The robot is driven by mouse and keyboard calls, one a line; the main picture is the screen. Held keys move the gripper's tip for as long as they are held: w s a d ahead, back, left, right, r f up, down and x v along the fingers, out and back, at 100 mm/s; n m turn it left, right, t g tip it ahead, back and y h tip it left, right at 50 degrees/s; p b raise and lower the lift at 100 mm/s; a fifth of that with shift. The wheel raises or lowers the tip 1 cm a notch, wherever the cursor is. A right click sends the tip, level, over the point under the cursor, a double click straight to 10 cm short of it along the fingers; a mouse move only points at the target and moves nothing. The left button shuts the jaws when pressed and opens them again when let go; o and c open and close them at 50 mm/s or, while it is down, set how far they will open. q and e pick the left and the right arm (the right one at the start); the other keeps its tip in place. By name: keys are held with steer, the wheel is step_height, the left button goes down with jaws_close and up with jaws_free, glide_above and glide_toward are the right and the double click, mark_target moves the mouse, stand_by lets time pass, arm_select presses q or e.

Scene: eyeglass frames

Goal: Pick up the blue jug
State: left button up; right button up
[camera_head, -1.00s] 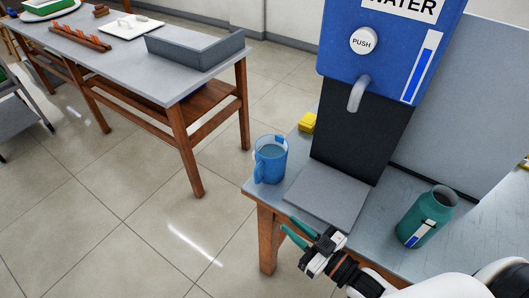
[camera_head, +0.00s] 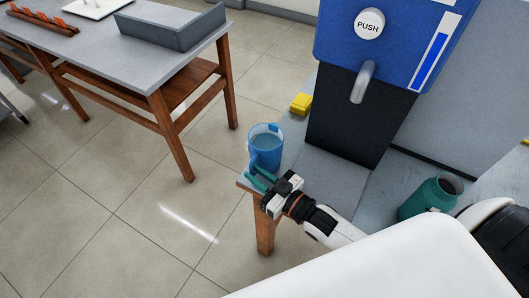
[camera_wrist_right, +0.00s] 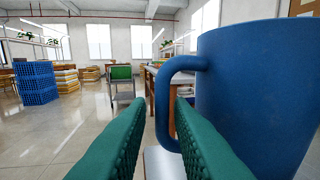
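The blue jug (camera_head: 265,147) stands upright near the table corner, left of the water dispenser, open at the top. My right gripper (camera_head: 262,180) is at the jug's near side, with its green fingers pointing toward it. In the right wrist view the jug (camera_wrist_right: 255,90) fills the right side. Its handle (camera_wrist_right: 164,100) shows in the gap between the two parted green fingers (camera_wrist_right: 160,108). I cannot tell whether either finger touches the handle. My left gripper is out of view.
The blue water dispenser (camera_head: 385,45) with its dark column stands just right of the jug. A yellow block (camera_head: 300,103) lies behind the jug. A teal bottle (camera_head: 432,197) stands to the right. A second table (camera_head: 90,50) holds a grey tray (camera_head: 170,35).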

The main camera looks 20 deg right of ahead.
steer(key=x, duration=0.4)
steer(key=shift+w, duration=0.1)
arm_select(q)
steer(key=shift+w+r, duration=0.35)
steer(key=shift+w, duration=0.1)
arm_select(e)
jaws_close()
steer(key=shift+r, duration=0.15)
arm_select(q)
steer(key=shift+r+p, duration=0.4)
steer(key=shift+p, duration=0.2)
arm_select(e)
step_height(320, 180, up, 10)
steer(key=shift+d, duration=0.1)
